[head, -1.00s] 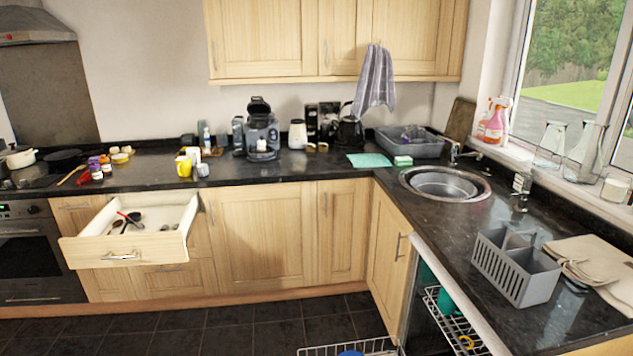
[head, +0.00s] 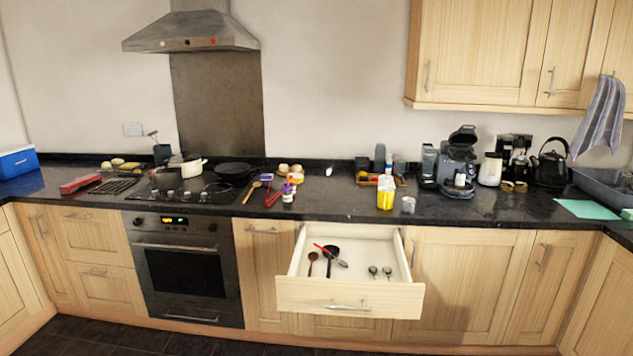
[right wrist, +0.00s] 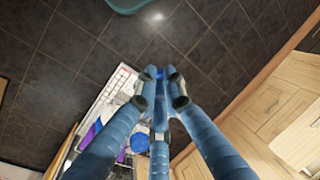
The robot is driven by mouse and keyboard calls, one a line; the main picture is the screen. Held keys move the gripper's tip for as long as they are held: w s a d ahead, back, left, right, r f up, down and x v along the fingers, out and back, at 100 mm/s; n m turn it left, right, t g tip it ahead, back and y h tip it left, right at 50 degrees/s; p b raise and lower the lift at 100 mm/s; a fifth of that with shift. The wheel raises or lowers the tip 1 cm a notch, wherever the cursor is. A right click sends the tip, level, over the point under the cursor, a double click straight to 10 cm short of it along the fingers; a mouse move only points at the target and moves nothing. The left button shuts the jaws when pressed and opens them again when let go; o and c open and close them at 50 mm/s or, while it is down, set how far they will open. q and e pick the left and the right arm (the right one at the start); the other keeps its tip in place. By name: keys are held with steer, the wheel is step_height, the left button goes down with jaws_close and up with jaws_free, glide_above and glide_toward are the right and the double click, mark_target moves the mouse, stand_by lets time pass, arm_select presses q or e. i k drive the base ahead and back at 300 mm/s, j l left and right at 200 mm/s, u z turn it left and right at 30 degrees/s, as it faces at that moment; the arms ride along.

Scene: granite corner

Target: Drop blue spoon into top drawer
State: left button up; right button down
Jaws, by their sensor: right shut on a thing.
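The top drawer (head: 350,297) is pulled open under the counter in the head view, right of the oven. Inside lie dark utensils, a red-handled one and two small metal pieces, with bare white floor around them. In the right wrist view my right gripper (right wrist: 160,88) is shut on a small blue thing, seemingly the blue spoon (right wrist: 159,73). Only a bit of it shows between the fingertips; the rest is hidden. The gripper is above the dark tiled floor, and the drawer cannot be made out in that view. My left gripper is in neither view.
In the head view the oven (head: 184,270) stands left of the drawer. A yellow container (head: 385,198) stands on the counter behind it.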

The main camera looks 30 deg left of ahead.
mark_target(335, 264)
steer(key=i+j, duration=0.15)
steer(key=j, duration=0.3)
steer(key=i+j, duration=0.1)
steer(key=j, duration=0.35)
steer(key=i+j, duration=0.15)
steer(key=j, duration=0.35)
steer(key=i+j, duration=0.15)
steer(key=j, duration=0.3)
steer(key=i+j, duration=0.15)
steer(key=j, duration=0.3)
steer(key=i+j, duration=0.1)
steer(key=j, duration=0.35)
steer(key=i+j, duration=0.15)
steer(key=j, duration=0.3)
steer(key=i+j, duration=0.15)
steer(key=j, duration=0.3)
